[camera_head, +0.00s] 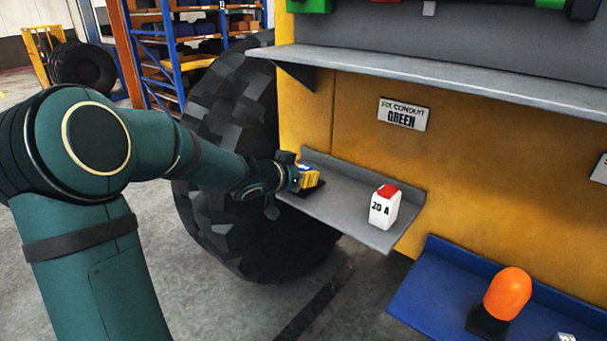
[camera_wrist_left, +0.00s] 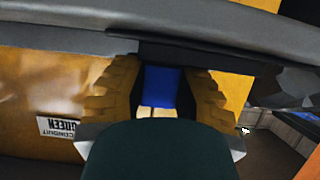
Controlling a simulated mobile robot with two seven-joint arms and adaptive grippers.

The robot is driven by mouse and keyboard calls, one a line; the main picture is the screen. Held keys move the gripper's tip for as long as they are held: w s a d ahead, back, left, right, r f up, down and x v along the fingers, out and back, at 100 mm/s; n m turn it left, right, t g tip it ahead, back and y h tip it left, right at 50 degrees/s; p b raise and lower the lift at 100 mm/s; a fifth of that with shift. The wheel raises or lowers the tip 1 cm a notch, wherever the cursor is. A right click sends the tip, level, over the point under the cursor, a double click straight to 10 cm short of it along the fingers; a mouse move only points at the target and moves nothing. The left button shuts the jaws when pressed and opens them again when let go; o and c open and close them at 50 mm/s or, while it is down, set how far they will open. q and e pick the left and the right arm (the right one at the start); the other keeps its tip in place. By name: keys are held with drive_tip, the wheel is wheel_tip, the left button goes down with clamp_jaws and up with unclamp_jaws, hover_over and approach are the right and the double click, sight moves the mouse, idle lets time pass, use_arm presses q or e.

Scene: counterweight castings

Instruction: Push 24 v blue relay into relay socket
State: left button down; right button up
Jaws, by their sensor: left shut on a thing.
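The blue relay (camera_wrist_left: 161,88) is between the two yellow-padded fingers of my left gripper (camera_wrist_left: 158,100) in the left wrist view. In the head view my left gripper (camera_head: 306,178) is at the left end of the grey lower shelf, and only a little blue shows there. The gripper is shut on the relay. A black block (camera_wrist_left: 200,56), which looks like the relay socket, lies right at the relay's far end. It also shows as a dark patch under the fingers in the head view (camera_head: 314,190). Whether the relay is seated in it is hidden. My right gripper is out of view.
A white block with a red top marked "20 A" (camera_head: 383,208) stands on the grey shelf (camera_head: 345,200), right of the gripper. A blue shelf (camera_head: 425,290) at lower right bears an orange lamp (camera_head: 508,292). A long grey ledge (camera_head: 440,80) runs above. A large tyre (camera_head: 235,130) stands behind my arm.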

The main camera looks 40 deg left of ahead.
use_arm(q)
drive_tip(key=shift+f, duration=0.15)
drive_tip(key=c, duration=0.7)
unclamp_jaws()
drive_tip(key=shift+c, duration=0.2)
drive_tip(key=shift+s, duration=0.1)
drive_tip(key=shift+s+a, duration=0.15)
drive_tip(key=shift+s, duration=0.2)
drive_tip(key=d+v, duration=0.1)
drive_tip(key=v, duration=1)
drive_tip(key=shift+a+r, duration=0.25)
drive_tip(key=shift+r, duration=0.15)
